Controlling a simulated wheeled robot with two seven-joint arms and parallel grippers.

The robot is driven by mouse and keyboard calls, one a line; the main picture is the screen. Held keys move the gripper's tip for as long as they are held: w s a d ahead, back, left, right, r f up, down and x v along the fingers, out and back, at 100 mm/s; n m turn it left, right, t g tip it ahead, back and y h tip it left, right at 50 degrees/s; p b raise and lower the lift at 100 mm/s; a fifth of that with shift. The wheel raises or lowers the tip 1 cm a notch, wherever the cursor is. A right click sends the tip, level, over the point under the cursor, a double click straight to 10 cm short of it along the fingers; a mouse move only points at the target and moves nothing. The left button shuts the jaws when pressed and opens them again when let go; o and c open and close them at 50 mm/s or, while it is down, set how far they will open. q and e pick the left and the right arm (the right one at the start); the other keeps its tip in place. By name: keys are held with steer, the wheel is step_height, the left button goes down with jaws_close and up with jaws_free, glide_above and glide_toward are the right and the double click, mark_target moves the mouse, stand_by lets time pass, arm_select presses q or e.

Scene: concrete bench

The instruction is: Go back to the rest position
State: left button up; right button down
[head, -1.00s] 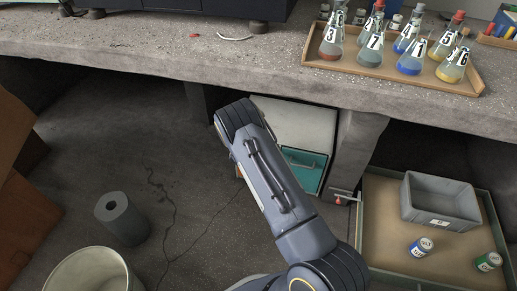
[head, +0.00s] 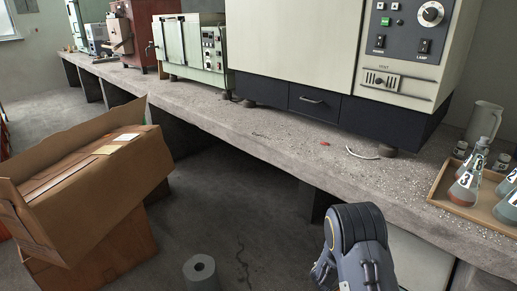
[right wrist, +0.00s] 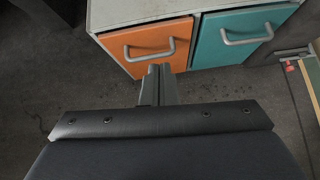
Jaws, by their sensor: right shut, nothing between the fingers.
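My right gripper (right wrist: 158,85) shows in the right wrist view. Its two fingers are together with nothing between them. It is in front of a low cabinet with an orange drawer front (right wrist: 150,48) and a teal drawer front (right wrist: 238,35), above the dark floor. How far it is from the drawers I cannot tell. In the head view part of my right arm rises at the bottom, right of centre, in front of the bench. My left gripper is in neither view.
The concrete bench (head: 230,118) runs across the head view, with a large cream machine (head: 290,45) on it. A wooden tray (head: 436,190) with flasks is at right. Cardboard boxes (head: 100,190) stand at left. A grey cylinder (head: 200,272) is on the floor.

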steer(key=s+d+r+m+g+y, duration=0.2)
steer(key=s+d+r+m+g, duration=0.15)
steer(key=s+r+m, duration=1.15)
steer(key=s+a+r+m+t+y, duration=0.2)
steer(key=s+a+r+m+y, duration=0.35)
steer(key=s+a, duration=0.35)
steer(key=s+a+r+m+t+y, duration=0.1)
steer(key=s+a+r+m+y, duration=0.3)
steer(key=s+a+r+m, duration=0.4)
step_height(320, 180, up, 29)
steer(key=n+p, duration=0.2)
steer(key=p, duration=2.7)
steer(key=shift+s+a+p, duration=0.3)
steer(key=shift+a+p, duration=0.05)
steer(key=shift+a, duration=0.1)
steer(key=shift+d, duration=0.1)
